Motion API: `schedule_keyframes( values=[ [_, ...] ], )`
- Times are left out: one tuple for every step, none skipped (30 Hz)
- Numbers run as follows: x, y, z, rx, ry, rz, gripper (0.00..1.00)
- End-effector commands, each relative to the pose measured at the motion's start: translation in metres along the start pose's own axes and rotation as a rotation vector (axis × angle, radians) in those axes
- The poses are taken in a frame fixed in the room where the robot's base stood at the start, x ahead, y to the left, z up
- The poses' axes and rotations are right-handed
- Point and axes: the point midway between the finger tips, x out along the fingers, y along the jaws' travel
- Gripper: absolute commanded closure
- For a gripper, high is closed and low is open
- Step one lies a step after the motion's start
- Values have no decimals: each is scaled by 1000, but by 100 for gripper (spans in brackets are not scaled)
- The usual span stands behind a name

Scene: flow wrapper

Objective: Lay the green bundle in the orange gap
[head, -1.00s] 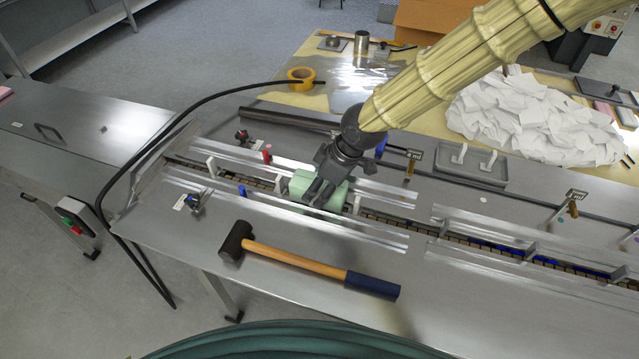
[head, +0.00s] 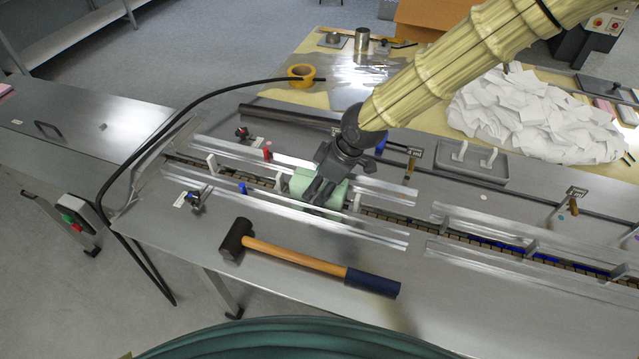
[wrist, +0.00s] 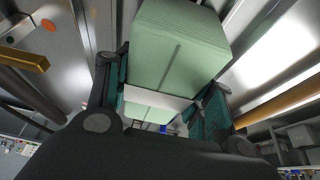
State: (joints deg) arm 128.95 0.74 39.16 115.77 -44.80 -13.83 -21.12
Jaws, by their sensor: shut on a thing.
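The green bundle (head: 302,184) is a pale green block in the chain channel, between the two shiny guide rails. In the wrist view the bundle (wrist: 180,45) shows a white band around it. My gripper (head: 317,192) comes down from above and is shut on the bundle, one finger on each side. White upright pushers stand close on both sides of it, one at the left (head: 280,182) and one at the right (head: 356,202). I cannot make out orange marking in the channel; the bundle and gripper hide that stretch. Whether the bundle touches the channel floor is unclear.
A mallet (head: 310,260) lies in front of the near rail. A black cable (head: 150,130) arcs over the left end. A grey tray (head: 470,165) and a crumpled white heap (head: 535,115) are behind. Blue marking (head: 500,252) shows in the channel at right.

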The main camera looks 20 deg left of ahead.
Motion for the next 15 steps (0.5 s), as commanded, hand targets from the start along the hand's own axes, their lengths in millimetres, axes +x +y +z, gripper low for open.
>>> schedule_keyframes(
  values=[
    [1, 0, 0, 0, 0, 0, 70],
    [1, 0, 0, 0, 0, 0, 70],
    [1, 0, 0, 0, 0, 0, 70],
    [1, 0, 0, 0, 0, 0, 45],
    [1, 0, 0, 0, 0, 0, 40],
    [1, 0, 0, 0, 0, 0, 33],
    [1, 0, 0, 0, 0, 0, 27],
    [1, 0, 0, 0, 0, 0, 22],
    [1, 0, 0, 0, 0, 0, 22],
    [1, 0, 0, 0, 0, 0, 22],
    [1, 0, 0, 0, 0, 0, 22],
    [1, 0, 0, 0, 0, 0, 22],
    [1, 0, 0, 0, 0, 0, 22],
    [1, 0, 0, 0, 0, 0, 22],
    [1, 0, 0, 0, 0, 0, 22]
  ],
)
